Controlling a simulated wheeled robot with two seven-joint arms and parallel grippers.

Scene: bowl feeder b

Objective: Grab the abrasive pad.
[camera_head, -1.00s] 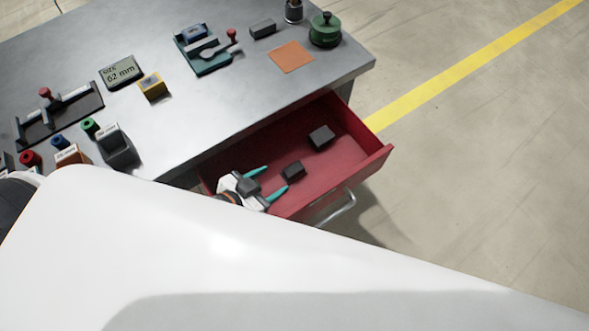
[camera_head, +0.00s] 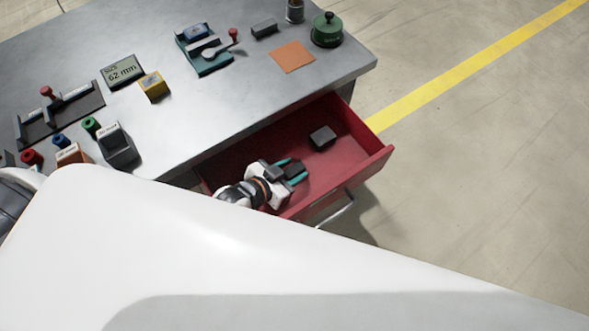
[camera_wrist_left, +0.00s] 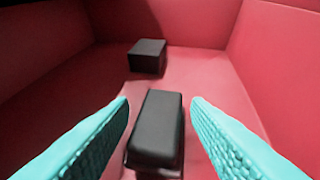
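Two dark grey blocks lie in the open red drawer, and I cannot tell for certain which is the abrasive pad. My left gripper (camera_head: 294,171) is open in the drawer, with its teal fingers on either side of the nearer block (camera_wrist_left: 156,128). In the left wrist view a gap shows between this block and each finger. The farther block (camera_head: 322,137) lies beyond the fingertips; it also shows in the left wrist view (camera_wrist_left: 147,56). My right gripper is not in view.
The red drawer (camera_head: 352,166) has walls close around my left gripper. Drawer floor near the farther block is clear.

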